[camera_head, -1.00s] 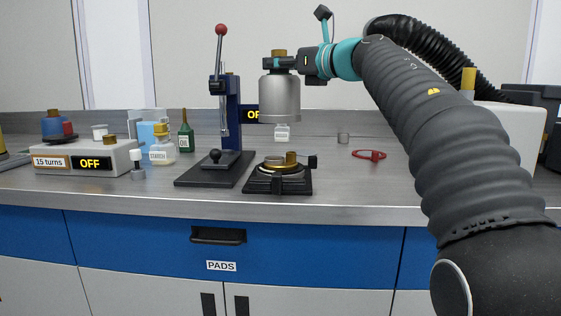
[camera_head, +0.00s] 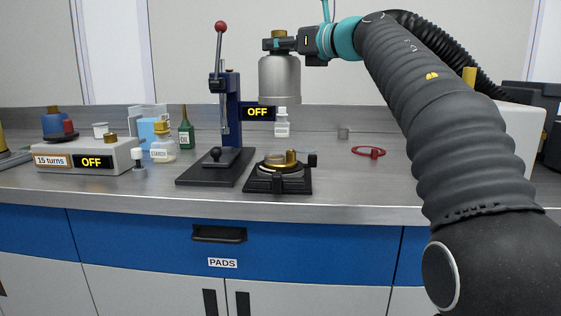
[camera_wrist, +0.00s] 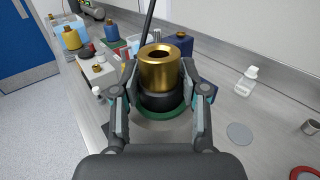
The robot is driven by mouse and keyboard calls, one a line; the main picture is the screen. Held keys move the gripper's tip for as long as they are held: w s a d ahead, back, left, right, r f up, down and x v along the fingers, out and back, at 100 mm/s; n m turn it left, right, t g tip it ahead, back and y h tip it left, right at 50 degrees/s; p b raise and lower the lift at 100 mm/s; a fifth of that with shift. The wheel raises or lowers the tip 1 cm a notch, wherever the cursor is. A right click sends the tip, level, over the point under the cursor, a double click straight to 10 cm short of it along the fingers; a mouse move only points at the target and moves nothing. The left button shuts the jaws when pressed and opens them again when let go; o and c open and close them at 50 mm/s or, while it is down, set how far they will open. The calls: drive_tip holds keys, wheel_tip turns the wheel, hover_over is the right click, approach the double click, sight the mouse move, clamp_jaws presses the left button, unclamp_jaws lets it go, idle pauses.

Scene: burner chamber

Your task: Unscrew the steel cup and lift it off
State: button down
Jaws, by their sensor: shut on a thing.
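The steel cup (camera_head: 280,82) is a grey cylinder with a brass cap on a dark neck. It hangs upright in the air in the head view, clear above the black fixture (camera_head: 279,185) with its brass centre on the bench. My gripper (camera_head: 283,43) is shut on the neck of the cup from the right. In the wrist view the two fingers of my gripper (camera_wrist: 161,90) close on the dark neck below the brass cap (camera_wrist: 160,68). A green ring (camera_wrist: 160,113) shows beneath the neck. The cup's body is mostly hidden there.
A grey control box (camera_head: 86,155) reading OFF and several bottles are at left. A red ring (camera_head: 369,151) lies on clear bench at right.

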sight(281, 31)
drive_tip(key=shift+r, duration=1.5)
drive_tip(key=shift+s, duration=0.1)
drive_tip(key=shift+s+a+m+t+h, duration=0.1)
drive_tip(key=shift+m+t+h, duration=0.9)
drive_tip(key=shift+t+h, duration=0.1)
drive_tip(key=shift+m+t+h, duration=1.3)
drive_tip(key=shift+m+h, duration=0.2)
drive_tip(key=shift+h, duration=0.5)
drive_tip(key=a+b+v, duration=0.1)
drive_tip(key=v, duration=1)
drive_tip(key=shift+s, duration=0.65)
